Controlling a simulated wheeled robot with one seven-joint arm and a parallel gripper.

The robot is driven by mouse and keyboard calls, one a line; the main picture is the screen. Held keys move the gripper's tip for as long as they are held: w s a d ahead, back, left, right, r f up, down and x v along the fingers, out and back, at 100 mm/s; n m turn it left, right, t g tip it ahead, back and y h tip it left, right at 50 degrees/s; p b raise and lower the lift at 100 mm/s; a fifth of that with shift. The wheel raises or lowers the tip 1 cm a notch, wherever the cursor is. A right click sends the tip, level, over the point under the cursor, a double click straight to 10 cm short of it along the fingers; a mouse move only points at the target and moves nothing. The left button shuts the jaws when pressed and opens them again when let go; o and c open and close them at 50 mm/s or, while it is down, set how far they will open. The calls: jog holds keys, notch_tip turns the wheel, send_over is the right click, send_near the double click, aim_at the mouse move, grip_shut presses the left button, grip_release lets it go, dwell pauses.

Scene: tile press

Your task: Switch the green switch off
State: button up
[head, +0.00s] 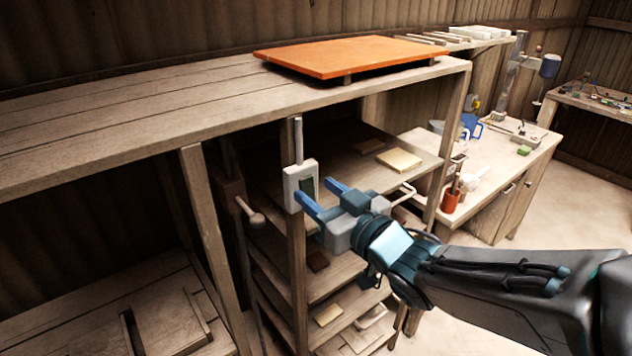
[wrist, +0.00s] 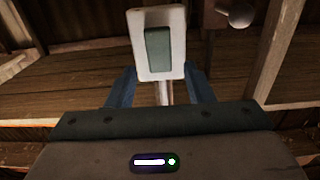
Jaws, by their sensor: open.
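The green switch (head: 308,187) is a dark green rocker on a pale box (head: 292,178), fixed to a wooden post under the workbench top. In the wrist view the green rocker (wrist: 158,50) faces me on its white plate (wrist: 158,73), just beyond my fingertips. My gripper (head: 322,200) is open, with its two blue fingers pointing at the box. In the wrist view my gripper (wrist: 160,88) has one finger on each side below the plate, with nothing between them but a pale conduit behind. I cannot tell whether the fingertips touch the box.
An orange board (head: 345,57) lies on the bench top (head: 130,115) above the switch. Shelves with tiles (head: 398,159) stand behind my gripper. A round-ended lever (head: 250,212) sits left of the post. A side table with a red cup (head: 450,202) stands at right.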

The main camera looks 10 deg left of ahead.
jog(key=shift+x, duration=0.8)
jog(key=c, duration=1)
jog(key=f+b, duration=0.1)
jog(key=b, duration=0.2)
jog(key=shift+t+y, duration=0.3)
jog(key=shift+b, duration=0.8)
jog(key=y+b, duration=0.1)
jog(key=b, duration=0.3)
jog(key=t+b, duration=0.1)
jog(key=b, duration=0.4)
jog(key=shift+s+d+f+t+y, duration=0.1)
jog(key=shift+f+t+y, duration=0.2)
jog(key=shift+y, duration=0.1)
jog(key=shift+r+b, duration=0.1)
jog(key=shift+b, duration=1.05)
jog(key=shift+r, duration=0.1)
